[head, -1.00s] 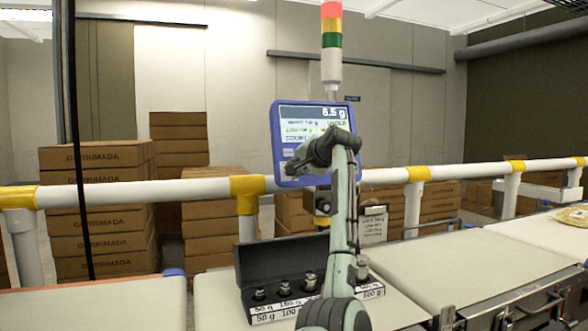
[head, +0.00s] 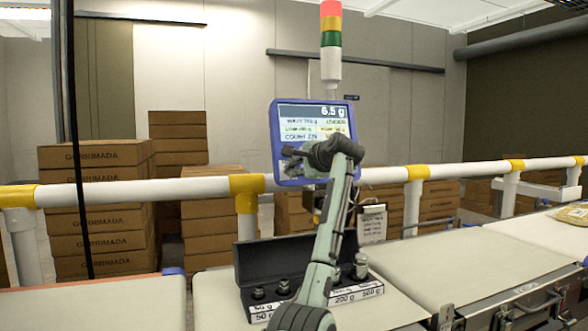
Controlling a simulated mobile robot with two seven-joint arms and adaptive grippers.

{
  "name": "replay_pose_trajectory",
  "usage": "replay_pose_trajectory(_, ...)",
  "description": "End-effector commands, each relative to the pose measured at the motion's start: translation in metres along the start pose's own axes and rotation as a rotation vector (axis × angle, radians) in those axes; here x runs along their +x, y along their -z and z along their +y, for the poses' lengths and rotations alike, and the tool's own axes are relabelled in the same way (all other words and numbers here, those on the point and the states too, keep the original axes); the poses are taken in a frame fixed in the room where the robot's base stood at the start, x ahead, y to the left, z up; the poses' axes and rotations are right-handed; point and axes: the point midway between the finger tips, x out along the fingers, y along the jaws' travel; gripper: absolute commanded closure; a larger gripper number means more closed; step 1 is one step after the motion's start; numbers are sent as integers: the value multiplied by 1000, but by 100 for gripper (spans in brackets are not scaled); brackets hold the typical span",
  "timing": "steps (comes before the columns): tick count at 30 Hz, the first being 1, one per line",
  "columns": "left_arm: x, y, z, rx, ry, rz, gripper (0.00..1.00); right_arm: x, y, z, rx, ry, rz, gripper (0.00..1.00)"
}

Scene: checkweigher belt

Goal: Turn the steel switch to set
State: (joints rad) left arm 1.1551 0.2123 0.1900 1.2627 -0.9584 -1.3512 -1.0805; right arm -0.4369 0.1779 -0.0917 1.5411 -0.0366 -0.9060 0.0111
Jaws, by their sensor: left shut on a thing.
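The blue-framed checkweigher display (head: 312,113) stands behind the belt and reads 6.5 g at its top. My left gripper (head: 291,155) is in front of the lower left of the display, with its fingers pointing left. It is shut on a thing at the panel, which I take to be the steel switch. The switch is hidden by the dark fingers and too small to make out, so its setting cannot be read. My right gripper is not in view.
A black case of labelled steel weights (head: 262,262) stands open on the belt, partly behind my left arm. A white rail with yellow joints (head: 247,184) runs behind. A tag (head: 372,224) hangs below the display. A light tower (head: 331,50) rises above it. Cartons (head: 100,200) are stacked behind.

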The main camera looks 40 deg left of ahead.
Motion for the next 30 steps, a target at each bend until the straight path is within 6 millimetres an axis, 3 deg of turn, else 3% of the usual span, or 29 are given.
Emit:
replay_pose_trajectory(14, 0, 0, 0, 13, 3, 1, 100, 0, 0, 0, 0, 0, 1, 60)
replay_pose_trajectory(15, 0, 0, 0, 13, 3, 1, 87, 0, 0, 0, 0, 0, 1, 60)
replay_pose_trajectory(19, 0, 0, 0, 12, 3, 1, 71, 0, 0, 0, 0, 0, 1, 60)
replay_pose_trajectory(30, -5, 1, 0, 11, 3, 1, 70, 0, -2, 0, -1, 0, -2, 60)
